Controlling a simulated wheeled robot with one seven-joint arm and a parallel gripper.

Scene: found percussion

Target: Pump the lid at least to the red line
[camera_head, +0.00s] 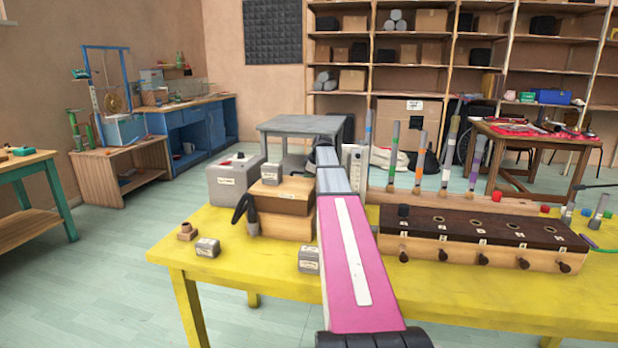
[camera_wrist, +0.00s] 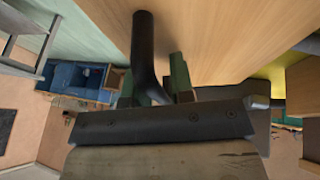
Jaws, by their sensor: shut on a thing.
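A wooden box (camera_head: 285,203) stands on the yellow table, left of my pink arm. Its upper part looks like a lid, divided off by a seam, with a small grey labelled block (camera_head: 271,173) on top. A dark curved handle (camera_head: 243,207) shows at the box's left side. In the wrist view, my gripper (camera_wrist: 155,88) is shut on a dark handle (camera_wrist: 143,45), its greenish fingers on either side. A pale wooden surface (camera_wrist: 225,35) lies beside the handle. I cannot make out my gripper in the head view. I see no red line.
Small grey blocks (camera_head: 208,247) (camera_head: 308,260) and a wooden piece (camera_head: 187,231) sit on the yellow table (camera_head: 250,275). A grey box (camera_head: 235,182) stands behind left. A long wooden instrument (camera_head: 480,238) fills the right side. The table's front left is mostly clear.

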